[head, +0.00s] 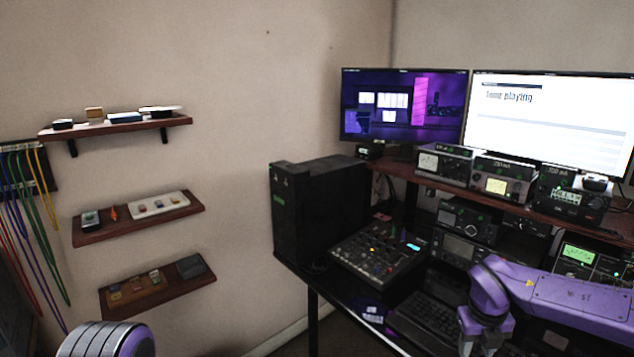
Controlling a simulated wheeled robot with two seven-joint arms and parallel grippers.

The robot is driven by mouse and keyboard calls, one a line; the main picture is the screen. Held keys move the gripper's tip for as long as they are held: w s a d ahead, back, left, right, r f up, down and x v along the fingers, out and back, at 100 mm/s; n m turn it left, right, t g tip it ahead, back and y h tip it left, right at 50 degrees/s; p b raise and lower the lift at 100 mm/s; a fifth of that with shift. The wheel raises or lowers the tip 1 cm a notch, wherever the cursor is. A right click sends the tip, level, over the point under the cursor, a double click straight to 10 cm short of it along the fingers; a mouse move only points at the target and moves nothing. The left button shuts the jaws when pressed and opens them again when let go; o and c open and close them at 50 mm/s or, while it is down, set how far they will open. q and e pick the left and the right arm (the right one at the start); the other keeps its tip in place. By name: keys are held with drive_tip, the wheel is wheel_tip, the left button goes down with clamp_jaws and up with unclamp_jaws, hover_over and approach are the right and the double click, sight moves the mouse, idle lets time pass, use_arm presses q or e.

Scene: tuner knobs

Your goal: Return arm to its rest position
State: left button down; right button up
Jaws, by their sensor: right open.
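My right arm (575,298) comes in from the right, purple, over the front of the desk. Its hand bends down at the wrist, and the right gripper (482,340) is at the bottom edge beside the black keyboard (430,318). The gripper is open, and I see nothing held in it; its fingertips are hard to make out. A rounded grey and purple part of my left arm (106,341) shows at the bottom left. My left gripper is not in view.
The desk holds a mixer with knobs (380,252) and a black computer case (318,210). Radio units (500,178) stand on a raised shelf under two monitors (405,105). Wall shelves (140,222) carry small items at left. Coloured cables (30,215) hang at far left.

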drive_tip(key=s+a+f+n+t+h, duration=0.2)
drive_tip(key=s+f+n, duration=0.2)
drive_tip(key=f+n, duration=0.4)
drive_tip(key=s+a+f+n+t+h, duration=0.2)
drive_tip(key=s+f+n+t, duration=0.1)
drive_tip(key=f+n, duration=0.55)
drive_tip(key=s+f+n+g, duration=0.1)
drive_tip(key=s+f+n, duration=0.2)
drive_tip(key=s, duration=0.5)
drive_tip(key=s+f+n+g+y, duration=0.1)
drive_tip(key=s+f+n, duration=0.2)
drive_tip(key=s+n, duration=0.3)
drive_tip(key=s+f+n, duration=0.3)
drive_tip(key=s+n, duration=0.1)
drive_tip(key=s, duration=0.6)
drive_tip(key=shift+d+g+y, duration=0.4)
